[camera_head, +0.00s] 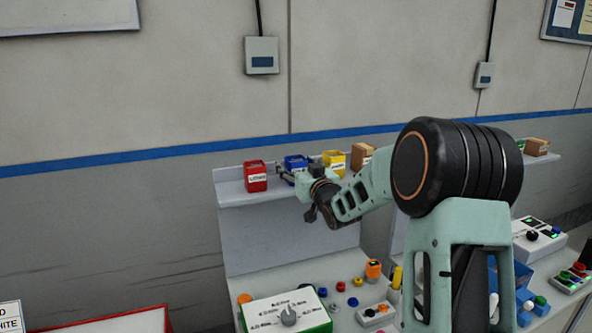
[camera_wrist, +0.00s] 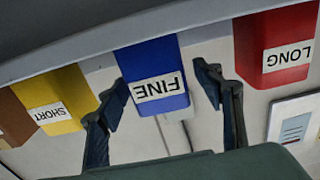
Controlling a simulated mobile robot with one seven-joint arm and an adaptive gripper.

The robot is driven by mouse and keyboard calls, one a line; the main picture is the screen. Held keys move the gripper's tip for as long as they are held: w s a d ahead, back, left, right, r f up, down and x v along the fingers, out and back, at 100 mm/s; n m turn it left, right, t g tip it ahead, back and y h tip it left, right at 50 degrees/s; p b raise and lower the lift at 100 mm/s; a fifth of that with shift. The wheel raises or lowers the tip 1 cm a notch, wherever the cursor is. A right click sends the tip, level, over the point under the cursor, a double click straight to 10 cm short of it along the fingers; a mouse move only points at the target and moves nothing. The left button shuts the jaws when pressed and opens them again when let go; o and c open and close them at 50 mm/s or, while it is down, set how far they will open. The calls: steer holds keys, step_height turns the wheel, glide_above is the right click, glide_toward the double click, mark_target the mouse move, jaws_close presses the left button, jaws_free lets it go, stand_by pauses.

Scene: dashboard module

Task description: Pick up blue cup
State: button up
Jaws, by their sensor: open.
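The blue cup (camera_head: 296,161) stands on the wall shelf, between a red cup and a yellow cup. In the wrist view, which is upside down, the blue cup (camera_wrist: 152,75) has a white label reading FINE. My gripper (camera_head: 299,174) is at the shelf's front edge by the blue cup and hides part of it. In the wrist view my gripper (camera_wrist: 163,88) is open, with one finger on each side of the blue cup. Gaps show between the fingers and the cup, and nothing is held.
The red cup (camera_head: 256,176), labelled LONG in the wrist view, and the yellow cup (camera_head: 334,160), labelled SHORT, flank the blue one on the shelf (camera_head: 231,196). A brown box (camera_head: 362,155) is farther right. Below, a bench holds a dial box (camera_head: 287,310) and several small coloured parts.

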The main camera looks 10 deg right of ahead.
steer(key=shift+w, duration=0.1)
steer(key=c, duration=1.2)
steer(key=shift+c, duration=0.7)
steer(key=shift+r, duration=0.15)
